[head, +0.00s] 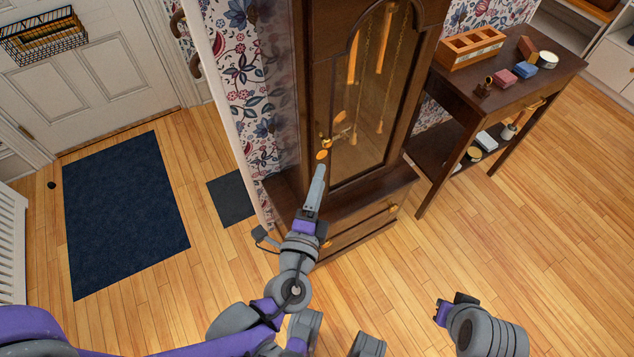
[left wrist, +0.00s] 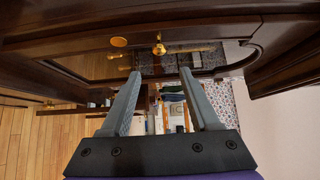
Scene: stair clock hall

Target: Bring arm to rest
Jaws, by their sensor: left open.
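My left arm reaches up the middle of the head view to a tall dark-wood clock case (head: 305,95). My left gripper (head: 318,170) is at the lower part of its glazed door (head: 365,150), close to a brass oval plate (head: 322,155). In the left wrist view, my left gripper (left wrist: 160,76) has its two fingers apart with nothing held between them. A brass knob (left wrist: 159,46) and the oval plate (left wrist: 118,41) show on dark wood beyond the fingertips. I cannot tell whether a finger touches the case. Part of my right arm shows at lower right; its fingers do not show.
A dark side table (head: 500,85) at right holds a wooden compartment box (head: 468,47), a blue block (head: 525,70) and other small things. A navy mat (head: 125,210) lies before a white door (head: 100,75) at left.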

